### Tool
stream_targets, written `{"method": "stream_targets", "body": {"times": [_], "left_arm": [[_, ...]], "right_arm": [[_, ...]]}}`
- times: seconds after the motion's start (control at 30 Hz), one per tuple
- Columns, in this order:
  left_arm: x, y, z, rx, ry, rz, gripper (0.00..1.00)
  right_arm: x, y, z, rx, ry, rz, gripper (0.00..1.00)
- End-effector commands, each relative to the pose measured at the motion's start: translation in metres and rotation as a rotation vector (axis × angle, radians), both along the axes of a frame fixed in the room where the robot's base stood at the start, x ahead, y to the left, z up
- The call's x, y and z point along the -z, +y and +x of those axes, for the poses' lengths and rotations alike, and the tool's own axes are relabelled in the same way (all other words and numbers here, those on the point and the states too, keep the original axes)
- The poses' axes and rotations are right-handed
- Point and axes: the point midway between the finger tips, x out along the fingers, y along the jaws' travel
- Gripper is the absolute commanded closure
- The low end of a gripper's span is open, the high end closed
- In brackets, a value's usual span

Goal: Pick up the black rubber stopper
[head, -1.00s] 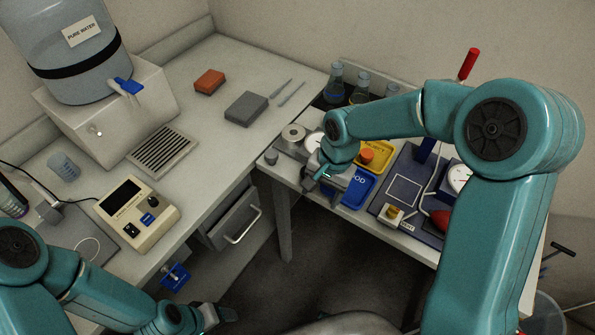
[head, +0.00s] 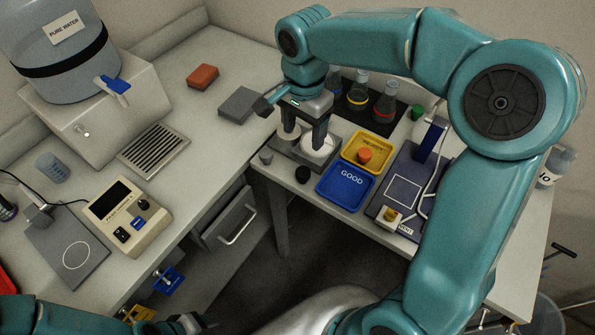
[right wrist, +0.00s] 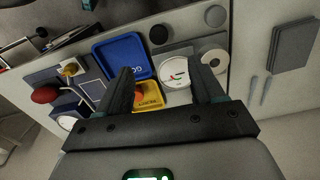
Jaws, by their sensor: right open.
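The black rubber stopper (head: 302,174) stands on the right bench near its front edge, left of the blue GOOD tray (head: 325,192). In the right wrist view the black stopper (right wrist: 159,34) shows beyond the fingertips, beside the blue tray (right wrist: 108,48). My right gripper (head: 304,132) is open and empty, pointing down above the dial and the pale ring behind the stopper. Its two separated fingers also show in the right wrist view (right wrist: 164,75). My left gripper (head: 200,324) is only partly visible at the bottom edge; its jaws are unclear.
A grey knob-like piece (head: 265,156) stands left of the stopper. The yellow tray (head: 383,148) holds an orange stopper (head: 364,155). Flasks (head: 384,104) stand behind. A dark blue device (head: 397,192) is at the right. Bench around the black stopper is clear.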

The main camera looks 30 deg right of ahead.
Motion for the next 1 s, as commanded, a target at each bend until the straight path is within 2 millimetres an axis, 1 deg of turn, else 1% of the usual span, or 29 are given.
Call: {"method": "stream_targets", "body": {"times": [0.1,0.3,0.4,0.5,0.67,0.8,0.9,1.0], "left_arm": [[0.001,0.0,0.0,0.0,0.0,0.0,0.38],[0.001,0.0,0.0,0.0,0.0,0.0,0.38],[0.0,0.0,0.0,0.0,0.0,0.0,0.38],[0.0,0.0,0.0,0.0,0.0,0.0,0.38],[-0.003,0.0,0.0,0.0,0.0,0.0,0.38],[-0.009,0.0,0.0,0.0,0.0,0.0,0.38],[-0.009,0.0,0.0,0.0,0.0,0.0,0.38],[-0.009,0.0,0.0,0.0,0.0,0.0,0.38]], "right_arm": [[0.025,-0.001,-0.003,0.006,0.007,0.001,0.33],[0.073,-0.002,-0.004,0.007,0.007,0.001,0.33],[0.09,-0.002,-0.003,0.007,0.005,0.0,0.33],[0.101,-0.002,-0.003,0.005,0.003,0.001,0.33],[0.112,-0.002,-0.002,0.003,0.003,0.001,0.33],[0.135,0.001,-0.003,0.001,0.006,0.002,0.33],[0.15,0.001,-0.002,0.002,0.003,0.001,0.33],[0.156,0.001,-0.002,0.003,0.003,0.002,0.33]]}}
